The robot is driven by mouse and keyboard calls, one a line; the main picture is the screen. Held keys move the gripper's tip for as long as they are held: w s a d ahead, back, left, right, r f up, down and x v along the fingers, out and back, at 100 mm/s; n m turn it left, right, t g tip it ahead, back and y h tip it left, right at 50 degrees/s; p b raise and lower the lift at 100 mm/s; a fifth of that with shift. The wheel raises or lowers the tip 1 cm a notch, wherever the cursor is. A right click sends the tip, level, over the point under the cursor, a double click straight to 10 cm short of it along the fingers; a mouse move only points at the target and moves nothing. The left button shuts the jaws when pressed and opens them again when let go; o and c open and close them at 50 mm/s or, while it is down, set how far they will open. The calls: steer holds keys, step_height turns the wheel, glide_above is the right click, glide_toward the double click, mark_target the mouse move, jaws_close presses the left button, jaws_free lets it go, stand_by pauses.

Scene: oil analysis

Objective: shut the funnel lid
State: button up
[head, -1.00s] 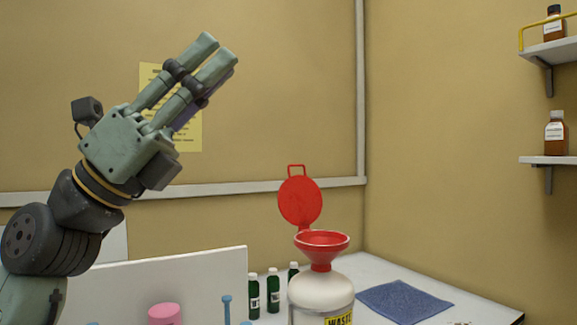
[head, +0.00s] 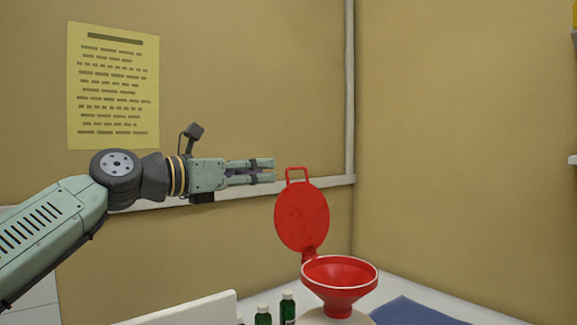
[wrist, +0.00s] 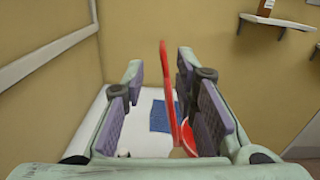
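The red funnel (head: 340,272) sits on the white waste bottle (head: 335,317), whose lower part is out of frame. Its round red lid (head: 302,216) stands open and upright at the funnel's back left, with a loop handle (head: 296,174) on top. My gripper (head: 273,171) points right, its fingertips just left of the handle in the head view, at about its height. In the wrist view the fingers are apart with nothing gripped. There the lid (wrist: 167,95) shows nearly edge-on in the gap between them, and the funnel (wrist: 189,138) is partly hidden by the right finger.
Green bottles (head: 288,308) stand left of the waste bottle, near a white panel (head: 190,310). A blue mat (head: 415,311) lies to the right. Shelves (wrist: 278,21) are on the right wall. The air above the funnel is clear.

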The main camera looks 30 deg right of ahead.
mark_target(295, 168)
steer(key=d+p, duration=0.1)
steer(key=d, duration=0.2)
steer(key=d+p, duration=0.1)
steer(key=d, duration=0.1)
steer(key=d+p, duration=0.1)
steer(key=d, duration=0.2)
steer(key=shift+w+d+r, duration=0.15)
steer(key=shift+w+d, duration=0.2)
steer(key=shift+w, duration=0.05)
steer(key=shift+w+d, duration=0.1)
steer(key=shift+d, duration=0.25)
jaws_close()
steer(key=shift+a, duration=0.1)
